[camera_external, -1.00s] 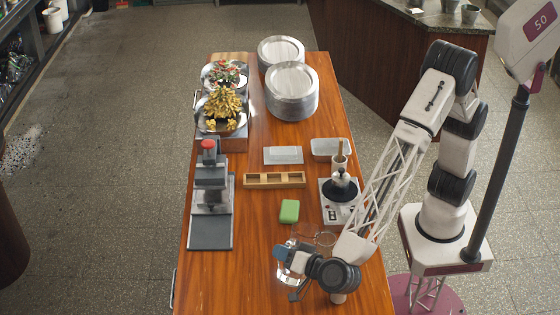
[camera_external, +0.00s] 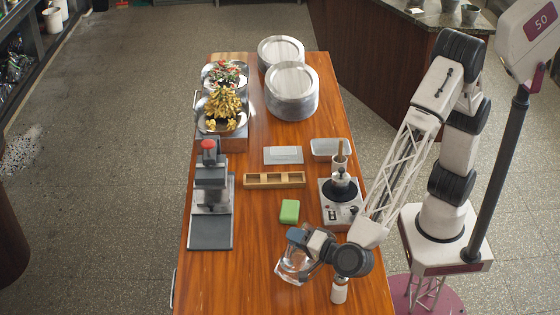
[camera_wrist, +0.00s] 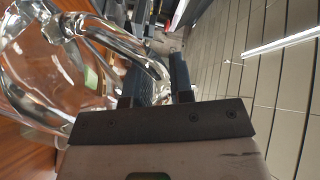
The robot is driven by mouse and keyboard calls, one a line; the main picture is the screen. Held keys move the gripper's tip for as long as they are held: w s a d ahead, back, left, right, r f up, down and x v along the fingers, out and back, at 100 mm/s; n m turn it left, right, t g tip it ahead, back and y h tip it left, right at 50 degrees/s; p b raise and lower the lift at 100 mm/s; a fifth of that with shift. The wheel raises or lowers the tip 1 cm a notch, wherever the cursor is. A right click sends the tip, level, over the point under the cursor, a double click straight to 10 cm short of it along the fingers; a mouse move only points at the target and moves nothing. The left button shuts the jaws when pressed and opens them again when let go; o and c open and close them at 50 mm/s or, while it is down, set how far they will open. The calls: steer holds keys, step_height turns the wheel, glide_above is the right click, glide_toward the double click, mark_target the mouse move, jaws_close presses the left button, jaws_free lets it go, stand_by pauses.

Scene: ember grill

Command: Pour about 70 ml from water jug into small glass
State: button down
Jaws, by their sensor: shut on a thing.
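The clear glass water jug (camera_external: 288,268) is near the front of the wooden table in the external view, and it looks tilted. My gripper (camera_external: 303,240) is at its upper side. In the wrist view, the jug body (camera_wrist: 35,75) fills the left side, and its curved handle (camera_wrist: 135,48) runs between the fingers of my gripper (camera_wrist: 163,82), which is shut on it. The water level cannot be made out. I cannot make out the small glass in either view; it may be hidden by the jug or my arm.
A green block (camera_external: 289,211) lies just behind the jug. A grey device with a black round top (camera_external: 340,190) stands to the right. A wooden divided tray (camera_external: 274,181) is farther back. A press-like stand (camera_external: 211,190) is at left. The table's front left is clear.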

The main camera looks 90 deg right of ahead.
mark_target(305, 225)
steer(key=shift+s+d+m, duration=0.3)
steer(key=shift+d+m, duration=0.05)
steer(key=shift+m, duration=0.35)
steer(key=shift+s+d+r+m, duration=0.5)
steer(key=shift+m, duration=0.4)
steer(key=shift+s+d+r+m+t+p, duration=0.3)
steer(key=shift+s+d+r+m+t, duration=0.1)
steer(key=shift+s+d+r+m, duration=0.15)
stand_by(2.9)
steer(key=shift+w+a, duration=0.1)
steer(key=shift+w+a+f+n, duration=0.3)
steer(key=shift+w+f+n, duration=0.05)
steer(key=shift+f+n, duration=0.15)
steer(key=shift+w+a+f+n+g, duration=0.3)
steer(key=shift+w+a+f+n, duration=0.3)
steer(key=shift+n, duration=0.35)
steer(key=shift+r, duration=0.1)
